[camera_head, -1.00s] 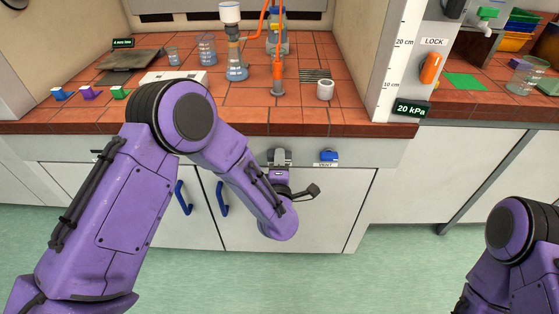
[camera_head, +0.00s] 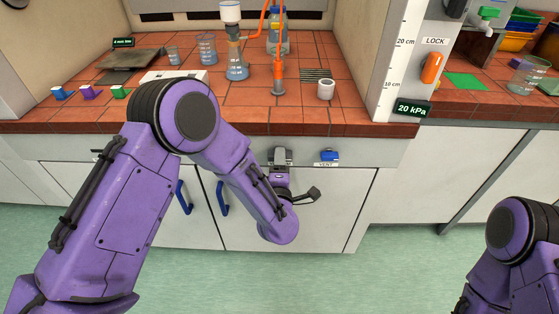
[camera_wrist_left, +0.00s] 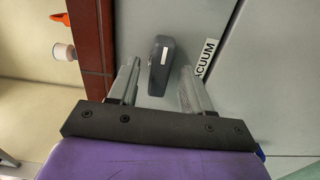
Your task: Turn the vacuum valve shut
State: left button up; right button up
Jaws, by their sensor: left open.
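The vacuum valve shows in the left wrist view as a dark grey lever handle (camera_wrist_left: 160,66) with a pale mark, on the grey bench front. A partly hidden label reading "ACUUM" (camera_wrist_left: 206,58) is beside it. My left gripper (camera_wrist_left: 158,84) is open, with one finger on each side of the handle and a visible gap to each. In the head view my left gripper (camera_head: 280,160) is at the bench front just below the worktop edge; it largely hides the valve there. My right gripper is out of view; only part of my right arm shows at lower right.
A blue vent knob (camera_head: 329,155) sits just right of my left gripper. Blue door handles (camera_head: 222,198) are below left. Glassware, including a flask (camera_head: 236,68), stands on the tiled worktop. A display (camera_head: 411,109) reads 20 kPa. The floor in front is clear.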

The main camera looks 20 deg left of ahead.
pick_arm(q)
jog(key=v, duration=0.9)
jog(key=shift+s+b, duration=0.3)
jog(key=shift+b, duration=0.15)
